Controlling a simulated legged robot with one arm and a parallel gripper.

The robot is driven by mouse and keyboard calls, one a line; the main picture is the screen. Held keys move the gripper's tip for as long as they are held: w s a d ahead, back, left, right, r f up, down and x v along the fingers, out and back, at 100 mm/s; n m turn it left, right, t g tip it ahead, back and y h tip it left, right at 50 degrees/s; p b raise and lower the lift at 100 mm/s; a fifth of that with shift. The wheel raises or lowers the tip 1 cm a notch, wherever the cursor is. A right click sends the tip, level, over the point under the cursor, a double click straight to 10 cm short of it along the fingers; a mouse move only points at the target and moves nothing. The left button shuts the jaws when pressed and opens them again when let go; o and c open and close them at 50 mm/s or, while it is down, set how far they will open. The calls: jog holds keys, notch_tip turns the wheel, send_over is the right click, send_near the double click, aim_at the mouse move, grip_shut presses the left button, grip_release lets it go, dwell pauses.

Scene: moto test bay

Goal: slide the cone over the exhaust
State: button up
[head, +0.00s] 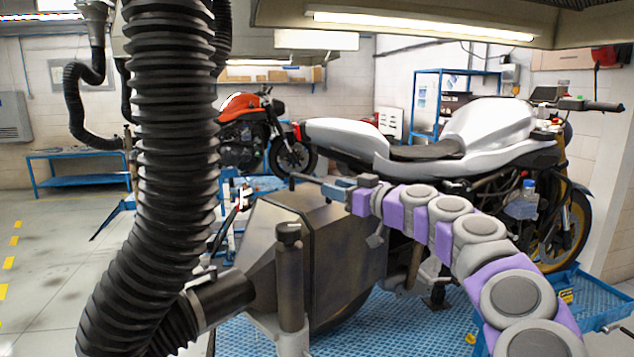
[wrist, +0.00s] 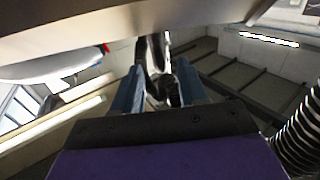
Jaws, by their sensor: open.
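The cone is a dark metal hood (head: 345,245), its wide body standing beside the white motorcycle's rear. A thin dark bar (head: 304,179) sticks out along its top. My gripper (head: 335,187) is at the top of the hood, by this bar. In the wrist view its two blue fingers (wrist: 160,88) are apart, with a dark part between them. I cannot tell whether they touch it. The exhaust is not visible; the hood and my arm cover that side of the white motorcycle (head: 480,130).
A thick black corrugated hose (head: 175,160) hangs from above and joins the hood's narrow end. A blue grated platform (head: 390,315) lies below. An orange motorcycle (head: 250,125) stands behind. A blue bench (head: 75,168) is at the back left. Floor at left is clear.

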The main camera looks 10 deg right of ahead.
aim_at(317, 182)
jog(key=shift+p+x, duration=0.45)
jog(key=shift+x, duration=2.95)
jog(key=shift+c, duration=0.3)
grip_shut()
